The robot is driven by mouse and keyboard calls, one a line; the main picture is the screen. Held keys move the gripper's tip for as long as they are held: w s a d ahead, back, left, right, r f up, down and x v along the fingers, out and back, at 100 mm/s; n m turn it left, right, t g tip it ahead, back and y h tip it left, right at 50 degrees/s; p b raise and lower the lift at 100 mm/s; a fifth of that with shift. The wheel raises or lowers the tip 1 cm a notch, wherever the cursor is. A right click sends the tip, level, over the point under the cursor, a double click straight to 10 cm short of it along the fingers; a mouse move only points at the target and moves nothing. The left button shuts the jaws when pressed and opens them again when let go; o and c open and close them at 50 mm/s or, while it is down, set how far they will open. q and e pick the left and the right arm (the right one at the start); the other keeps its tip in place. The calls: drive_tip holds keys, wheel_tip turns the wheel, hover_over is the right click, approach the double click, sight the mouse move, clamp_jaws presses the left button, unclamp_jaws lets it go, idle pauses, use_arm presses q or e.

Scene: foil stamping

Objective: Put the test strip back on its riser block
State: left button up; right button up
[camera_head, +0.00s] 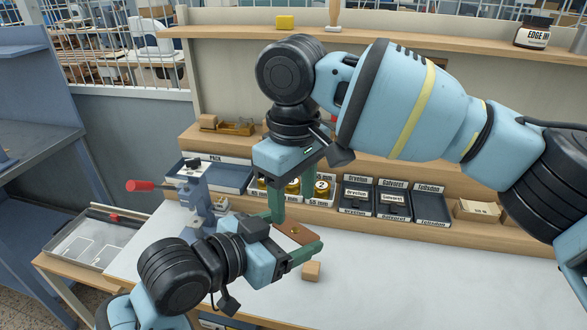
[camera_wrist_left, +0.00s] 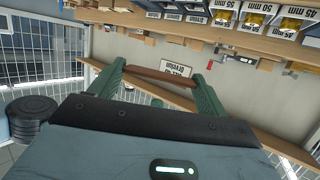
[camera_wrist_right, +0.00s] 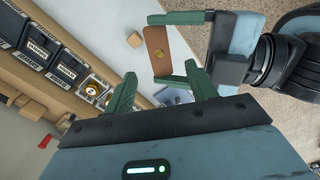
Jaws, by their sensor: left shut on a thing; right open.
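The test strip (camera_head: 297,233) is a brown piece with a small gold mark, and it is raised above the white table. My left gripper (camera_head: 300,235) is shut on it; in the left wrist view the strip (camera_wrist_left: 160,75) spans its green fingers. My right gripper (camera_wrist_right: 162,85) is open, its fingers pointing toward the strip (camera_wrist_right: 168,55); whether they touch it I cannot tell. A small wooden block (camera_head: 311,271), likely the riser block, stands bare on the table just in front of the strip. It also shows in the right wrist view (camera_wrist_right: 134,40).
A clamp-like press with a red handle (camera_head: 140,186) stands left of my left gripper. Labelled trays (camera_head: 391,205) and gold pieces line the shelf behind. The table to the right of the block is clear.

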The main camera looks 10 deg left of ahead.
sight(293, 229)
drive_tip(key=shift+f, duration=2.45)
drive_tip(key=shift+c, duration=0.2)
drive_tip(key=c, duration=0.9)
use_arm(q)
drive_tip(key=o, duration=1.1)
drive_tip(key=shift+c, duration=0.2)
use_arm(e)
drive_tip(key=shift+c, duration=0.6)
